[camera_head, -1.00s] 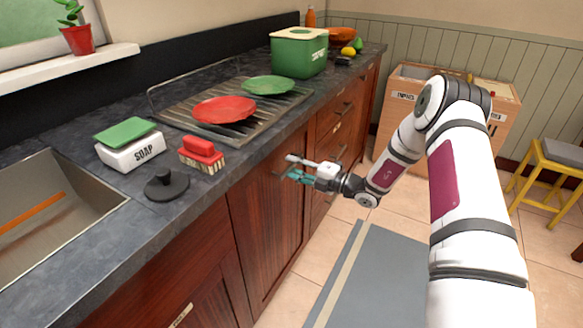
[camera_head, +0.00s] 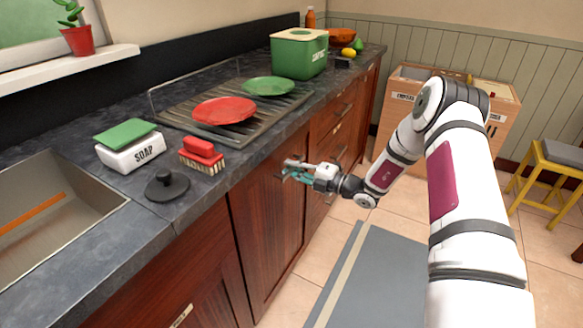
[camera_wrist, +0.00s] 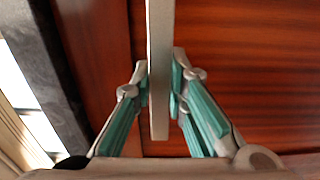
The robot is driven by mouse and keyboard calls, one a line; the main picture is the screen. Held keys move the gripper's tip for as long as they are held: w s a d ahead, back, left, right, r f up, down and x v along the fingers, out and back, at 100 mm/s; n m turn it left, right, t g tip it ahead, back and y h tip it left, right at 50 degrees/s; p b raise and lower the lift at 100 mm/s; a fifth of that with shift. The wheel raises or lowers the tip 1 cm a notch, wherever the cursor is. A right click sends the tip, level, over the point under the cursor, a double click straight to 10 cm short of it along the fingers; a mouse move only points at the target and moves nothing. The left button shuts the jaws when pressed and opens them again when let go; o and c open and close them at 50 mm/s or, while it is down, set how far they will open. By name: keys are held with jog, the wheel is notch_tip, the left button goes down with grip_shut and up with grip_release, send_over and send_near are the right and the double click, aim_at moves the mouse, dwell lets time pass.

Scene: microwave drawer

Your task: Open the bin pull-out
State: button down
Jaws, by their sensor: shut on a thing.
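The bin pull-out is most likely the tall dark red-brown wooden front (camera_head: 265,220) under the counter; no bin shows. It looks flush with the cabinets. My gripper (camera_head: 291,170), with teal fingers, is at the upper right of this front. In the wrist view, my gripper (camera_wrist: 160,85) has its fingers on both sides of a grey bar handle (camera_wrist: 160,35) and is shut on it. The reddish wood front (camera_wrist: 240,60) lies behind the bar. In the head view, the fingers mostly hide the handle.
The dark counter (camera_head: 150,225) runs above the cabinets, with a drying rack and plates (camera_head: 225,110) on it. A grey mat (camera_head: 375,275) lies on the floor before the cabinets. A wooden box unit (camera_head: 400,90) and a yellow stool (camera_head: 550,180) stand beyond my arm.

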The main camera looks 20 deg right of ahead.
jog(key=p+v, duration=0.3)
jog(key=v, duration=3.3)
jog(key=shift+d, duration=0.15)
jog(key=shift+s+r, duration=0.1)
jog(key=shift+s, duration=0.05)
jog(key=c, duration=1.6)
grip_release()
jog(key=shift+o, duration=0.2)
jog(key=v, duration=1.2)
jog(key=shift+r, duration=0.1)
